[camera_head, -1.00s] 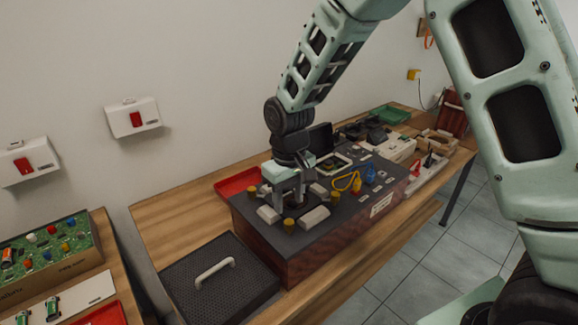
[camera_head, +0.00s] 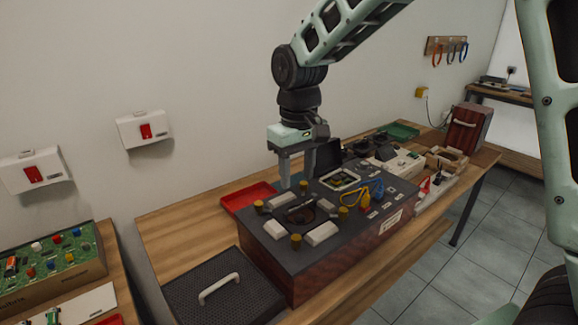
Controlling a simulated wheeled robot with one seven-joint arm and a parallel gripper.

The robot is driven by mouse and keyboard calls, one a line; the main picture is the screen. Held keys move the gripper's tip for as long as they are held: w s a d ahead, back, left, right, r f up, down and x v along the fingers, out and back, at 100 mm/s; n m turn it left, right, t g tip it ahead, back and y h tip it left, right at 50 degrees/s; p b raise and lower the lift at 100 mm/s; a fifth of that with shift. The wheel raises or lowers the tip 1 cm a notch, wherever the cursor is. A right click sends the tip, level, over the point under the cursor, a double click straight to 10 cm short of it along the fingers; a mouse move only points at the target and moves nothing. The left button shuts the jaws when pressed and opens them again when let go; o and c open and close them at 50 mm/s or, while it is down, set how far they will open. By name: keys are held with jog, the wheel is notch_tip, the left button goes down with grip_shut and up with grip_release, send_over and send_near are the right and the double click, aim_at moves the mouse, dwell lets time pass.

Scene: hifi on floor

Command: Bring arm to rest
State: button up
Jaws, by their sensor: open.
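My gripper (camera_head: 294,181) points down above the dark-topped box (camera_head: 350,229) on the wooden bench. It is open and empty, its two fingers apart. The fingertips hang over the back part of the box top, clear of its surface as far as I can tell. Below them, a dark round recess with a dark bar lying across it (camera_head: 300,213) shows between light grey blocks (camera_head: 321,233) and yellow knobs (camera_head: 296,241).
A black mesh lid with a white handle (camera_head: 219,289) lies at the front left of the bench. A red tray (camera_head: 247,197) sits behind the box. Yellow and blue cables (camera_head: 357,193) and several devices fill the right side. Two white wall boxes (camera_head: 145,130) hang left.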

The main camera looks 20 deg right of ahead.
jog(key=s+a+f+n, duration=0.1)
jog(key=s+a+n, duration=0.1)
jog(key=s, duration=1.1)
jog(key=s+a+f+n, duration=0.1)
jog(key=s+a, duration=0.3)
jog(key=s, duration=0.9)
jog(key=shift+s+f+n+y, duration=0.3)
jog(key=shift+s+f+n, duration=0.1)
jog(key=shift+n, duration=0.3)
jog(key=shift+w, duration=0.1)
